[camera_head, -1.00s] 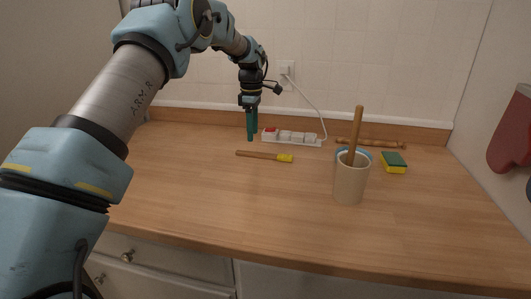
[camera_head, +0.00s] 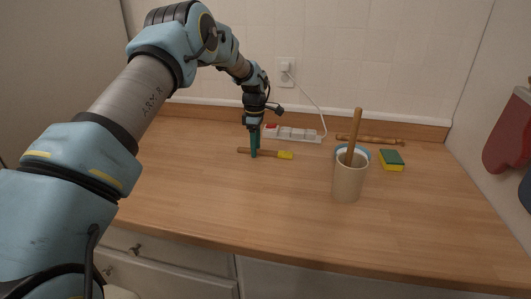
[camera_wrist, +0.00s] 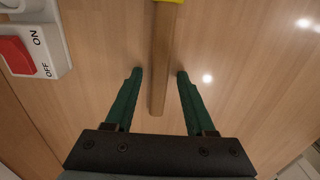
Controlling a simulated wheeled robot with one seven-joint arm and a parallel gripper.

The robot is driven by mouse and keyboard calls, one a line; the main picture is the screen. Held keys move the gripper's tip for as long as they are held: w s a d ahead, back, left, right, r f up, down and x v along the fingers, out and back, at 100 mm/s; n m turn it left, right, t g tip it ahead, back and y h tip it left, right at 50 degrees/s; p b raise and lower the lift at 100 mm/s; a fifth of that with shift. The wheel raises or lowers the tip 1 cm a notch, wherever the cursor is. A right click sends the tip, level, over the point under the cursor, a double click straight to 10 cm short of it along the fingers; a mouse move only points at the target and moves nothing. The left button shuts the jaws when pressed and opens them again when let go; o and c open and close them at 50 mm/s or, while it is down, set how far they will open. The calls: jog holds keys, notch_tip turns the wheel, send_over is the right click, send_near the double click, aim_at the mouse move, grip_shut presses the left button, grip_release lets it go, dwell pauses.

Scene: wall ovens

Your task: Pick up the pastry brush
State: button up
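The pastry brush lies flat on the wooden counter, with a wooden handle (camera_head: 268,153) and a yellow head (camera_head: 286,155) pointing right. In the wrist view its handle (camera_wrist: 162,60) runs down from the top, with part of the yellow head at the top edge. My gripper (camera_head: 255,154) points down at the handle in the head view. In the wrist view my gripper (camera_wrist: 160,73) is open, with one green finger on each side of the handle and a gap on both sides. Whether the fingertips touch the counter cannot be told.
A power strip (camera_head: 298,136) with a red switch (camera_wrist: 17,55) lies close behind the brush. A beige crock (camera_head: 348,182) with a wooden tool stands to the right. A sponge (camera_head: 391,160) and a rolling pin (camera_head: 370,140) lie farther right. The front counter is clear.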

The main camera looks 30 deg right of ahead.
grip_shut()
dwell(0.5)
